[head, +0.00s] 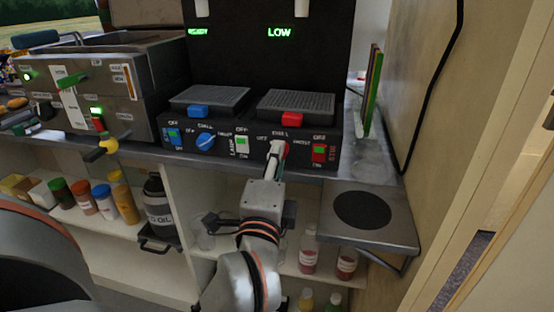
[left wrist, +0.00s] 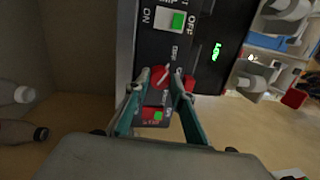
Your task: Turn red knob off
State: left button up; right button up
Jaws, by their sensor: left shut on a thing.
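The red knob (head: 283,147) is on the front of the black fryer panel (head: 215,156), on its right half. It is mostly hidden by my left gripper (head: 275,158) in the head view. In the left wrist view, the red knob (left wrist: 161,77) shows between the fingertips of my left gripper (left wrist: 162,82), which are closed on its two sides. The knob's exact pointer angle is hard to read. The blue knob (head: 206,142) is to its left. My right gripper is not in view.
A red switch (head: 319,153) is right of the knob and a white switch (head: 242,145) left of it, both showing green. Red (head: 292,119) and blue (head: 198,112) handles jut out above the panel. A side shelf with a dark disc (head: 363,210) is at lower right.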

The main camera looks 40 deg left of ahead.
pick_arm(q)
jog(key=o, duration=1.1)
